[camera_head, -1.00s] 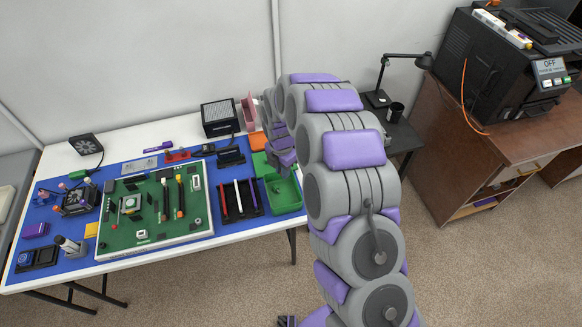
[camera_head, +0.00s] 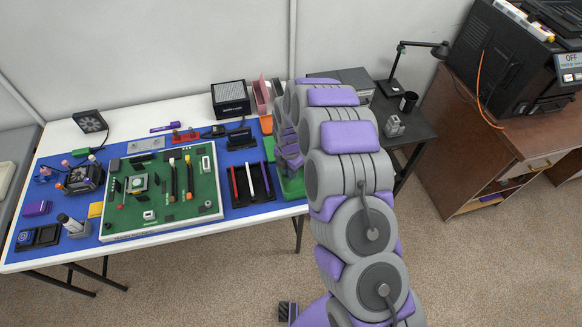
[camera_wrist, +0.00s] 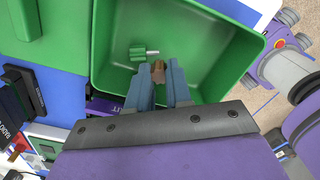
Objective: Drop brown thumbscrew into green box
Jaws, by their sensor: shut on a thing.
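The green box (camera_wrist: 215,45) fills the middle of the wrist view, its open top facing the camera. A green thumbscrew (camera_wrist: 144,52) lies inside it. The brown thumbscrew (camera_wrist: 158,70) is between the fingertips of my gripper (camera_wrist: 160,76), which is shut on it. The fingers and the brown thumbscrew appear over the inside of the box; their height above its floor is hard to tell. In the head view, only part of the green box (camera_head: 291,188) shows at the table's right end, and my arm hides the rest and the gripper.
A black tray with pens (camera_head: 252,185) stands left of the box, and a green circuit board (camera_head: 160,195) lies on the blue mat further left. An orange piece (camera_head: 266,124) and a pink holder (camera_head: 261,95) are behind. A dark side table (camera_head: 410,125) stands to the right.

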